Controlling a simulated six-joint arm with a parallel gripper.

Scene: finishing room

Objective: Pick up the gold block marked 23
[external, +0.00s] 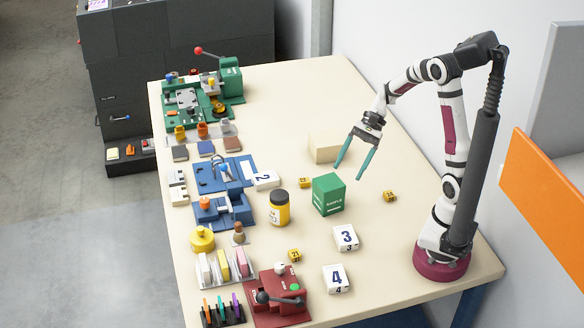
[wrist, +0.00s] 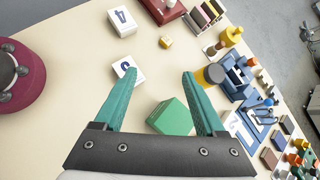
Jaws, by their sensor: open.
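Three small gold blocks lie on the table in the external view: one (external: 305,183) left of the green box, one (external: 390,196) to its right, and one (external: 295,256) nearer the front. Their dark marks are too small to read, so I cannot tell which is 23. In the wrist view one gold block (wrist: 166,42) shows beyond my fingertips; the other two are not seen there. My gripper (external: 349,172) is open and empty above the table, pointing down near the green box. In the wrist view its teal fingers (wrist: 158,72) are spread apart.
The green box (external: 328,195), a cream block (external: 325,148) and a yellow jar (external: 279,208) stand near the gold blocks. White blocks 3 (external: 345,238) and 4 (external: 336,279) stand in front. Fixtures crowd the left side. The right part of the table is mostly clear.

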